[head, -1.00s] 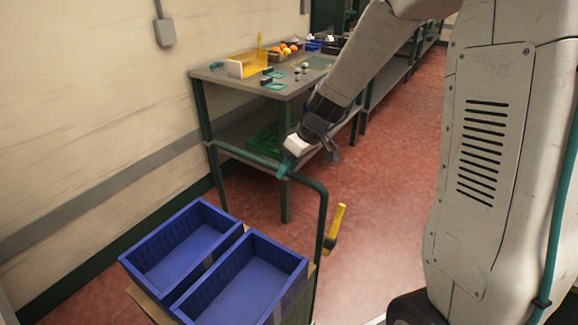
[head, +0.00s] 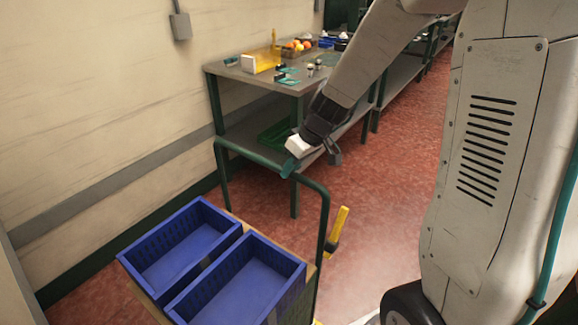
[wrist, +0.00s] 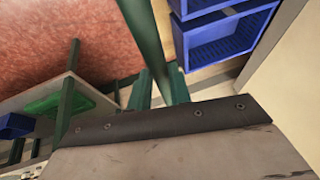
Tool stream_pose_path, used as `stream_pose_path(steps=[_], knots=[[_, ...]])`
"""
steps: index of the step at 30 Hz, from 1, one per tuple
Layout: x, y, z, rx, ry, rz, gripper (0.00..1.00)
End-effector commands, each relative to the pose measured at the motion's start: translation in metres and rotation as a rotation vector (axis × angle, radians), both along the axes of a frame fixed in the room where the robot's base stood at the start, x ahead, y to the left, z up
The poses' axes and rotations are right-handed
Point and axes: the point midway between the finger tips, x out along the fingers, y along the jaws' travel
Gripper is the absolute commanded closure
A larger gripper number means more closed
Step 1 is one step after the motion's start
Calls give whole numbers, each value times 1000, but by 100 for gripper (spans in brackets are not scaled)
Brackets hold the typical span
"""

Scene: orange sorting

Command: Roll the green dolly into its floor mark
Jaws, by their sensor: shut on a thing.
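The green dolly stands at the lower left of the head view, with a dark green tubular handle (head: 321,215) and a tan deck (head: 146,300). It carries two blue crates (head: 180,247) (head: 236,291), both empty. My gripper (head: 289,167) is shut on the handle's top bar. In the wrist view the green fingers of my gripper (wrist: 158,88) sit either side of the handle bar (wrist: 144,35). A small patch of yellow (head: 318,322) shows at the bottom edge by the dolly; I cannot tell whether it is the floor mark.
A grey workbench (head: 228,73) with oranges, a yellow bin and small items stands beyond the dolly, a green crate (head: 275,135) on its lower shelf. A yellow lever (head: 337,228) shows beside the handle. The wall is close on the left. Red floor (head: 385,195) is clear to the right.

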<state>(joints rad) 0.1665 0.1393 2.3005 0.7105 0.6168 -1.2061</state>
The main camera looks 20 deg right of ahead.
Motion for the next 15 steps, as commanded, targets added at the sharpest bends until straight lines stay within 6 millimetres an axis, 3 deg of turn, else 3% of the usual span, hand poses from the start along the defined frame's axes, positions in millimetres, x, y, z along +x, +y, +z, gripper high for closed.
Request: stream_pose_path(steps=[1,3,11,15], knots=[[-4,5,-1,8,10,8,75],[-4,4,-1,8,10,7,59],[-2,0,0,5,6,1,59],[-4,-4,9,5,4,2,59]])
